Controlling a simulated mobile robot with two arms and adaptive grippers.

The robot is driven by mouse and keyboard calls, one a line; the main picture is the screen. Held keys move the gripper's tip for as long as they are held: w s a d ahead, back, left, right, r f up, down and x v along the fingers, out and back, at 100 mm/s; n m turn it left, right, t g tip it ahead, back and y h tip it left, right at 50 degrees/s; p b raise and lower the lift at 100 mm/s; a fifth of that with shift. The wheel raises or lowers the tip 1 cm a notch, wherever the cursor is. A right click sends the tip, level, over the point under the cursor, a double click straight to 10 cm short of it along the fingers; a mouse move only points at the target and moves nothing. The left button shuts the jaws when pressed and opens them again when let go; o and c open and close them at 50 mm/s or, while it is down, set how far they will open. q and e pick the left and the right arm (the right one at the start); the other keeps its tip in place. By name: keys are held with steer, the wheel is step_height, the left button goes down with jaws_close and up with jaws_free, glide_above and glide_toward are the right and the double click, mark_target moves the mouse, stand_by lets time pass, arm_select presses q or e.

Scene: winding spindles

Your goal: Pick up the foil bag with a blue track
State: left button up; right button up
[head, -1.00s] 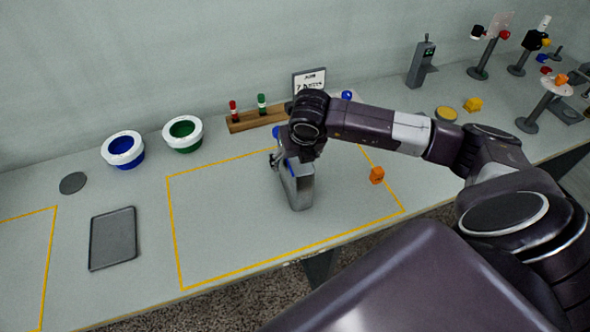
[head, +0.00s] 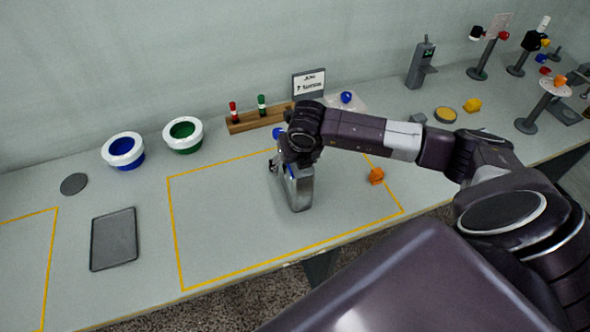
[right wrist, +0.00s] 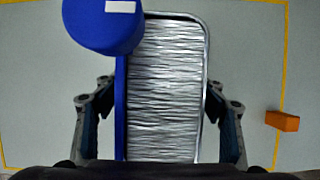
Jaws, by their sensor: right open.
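My right gripper (right wrist: 160,84) is open, with one finger on each side of the bag and a visible gap on each side. A blue round object with a white label (right wrist: 103,25) overlaps the bag's upper left corner in this view. My left gripper is not in view.
An orange block (head: 376,175) lies to the right of the bag. A dark tray (head: 113,240), blue bowl (head: 122,150) and green bowl (head: 183,134) are to the left. A wooden rack (head: 246,121) and sign (head: 308,84) stand behind.

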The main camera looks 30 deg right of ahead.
steer(key=shift+f, duration=0.1)
steer(key=shift+c, duration=0.3)
steer(key=c, duration=1.3)
steer(key=shift+c, duration=0.5)
